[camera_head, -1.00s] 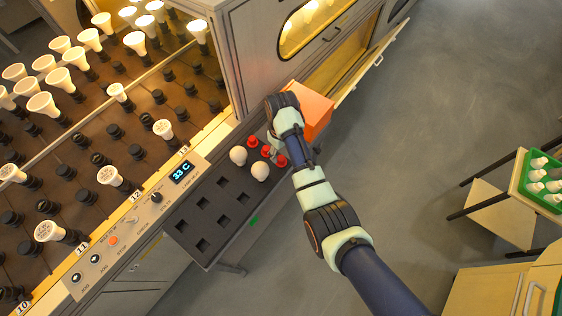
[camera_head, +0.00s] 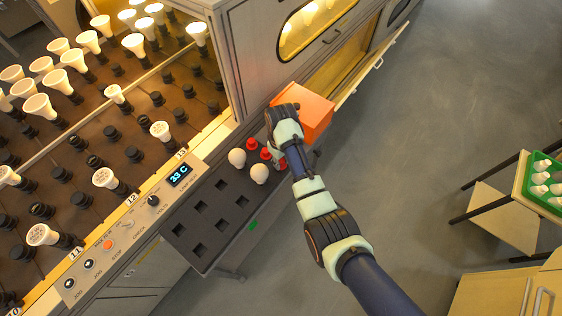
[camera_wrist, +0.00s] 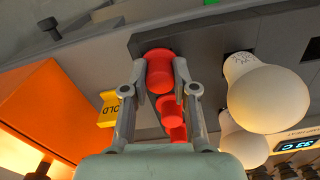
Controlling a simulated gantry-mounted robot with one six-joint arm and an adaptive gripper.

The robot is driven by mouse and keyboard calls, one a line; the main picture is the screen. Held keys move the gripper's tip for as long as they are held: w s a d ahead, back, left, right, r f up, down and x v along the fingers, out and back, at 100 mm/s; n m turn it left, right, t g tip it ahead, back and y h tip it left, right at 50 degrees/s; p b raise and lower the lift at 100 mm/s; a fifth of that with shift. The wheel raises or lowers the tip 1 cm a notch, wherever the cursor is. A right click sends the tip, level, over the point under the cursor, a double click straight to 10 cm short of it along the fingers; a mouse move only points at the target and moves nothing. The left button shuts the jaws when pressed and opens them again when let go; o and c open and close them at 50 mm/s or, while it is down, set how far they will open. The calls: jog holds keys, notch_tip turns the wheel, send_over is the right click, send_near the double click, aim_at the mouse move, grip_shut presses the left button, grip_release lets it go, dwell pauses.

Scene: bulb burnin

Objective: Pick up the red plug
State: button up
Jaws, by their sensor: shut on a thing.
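Three red plugs stand in a row at the far end of the dark tray, beside two white bulbs. In the wrist view my gripper (camera_wrist: 159,75) is shut on the nearest red plug (camera_wrist: 158,72), a finger on each side of its round head. A second red plug (camera_wrist: 170,108) and a third (camera_wrist: 178,133) sit behind it, between the fingers. In the head view two plugs (camera_head: 252,144) (camera_head: 265,154) show beside my gripper (camera_head: 281,150), which partly hides the third. I cannot tell whether the held plug is still seated in its socket.
The tray (camera_head: 213,247) has several empty sockets. Two white bulbs (camera_head: 237,158) (camera_head: 259,174) stand close to the plugs. An orange box (camera_head: 316,112) is just beyond my gripper. The rack of bulbs lies left, and a table with a green crate (camera_head: 541,172) stands right.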

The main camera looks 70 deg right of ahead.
notch_tip(320, 180, up, 20)
jog(key=p, duration=1.1)
jog(key=shift+p, duration=0.35)
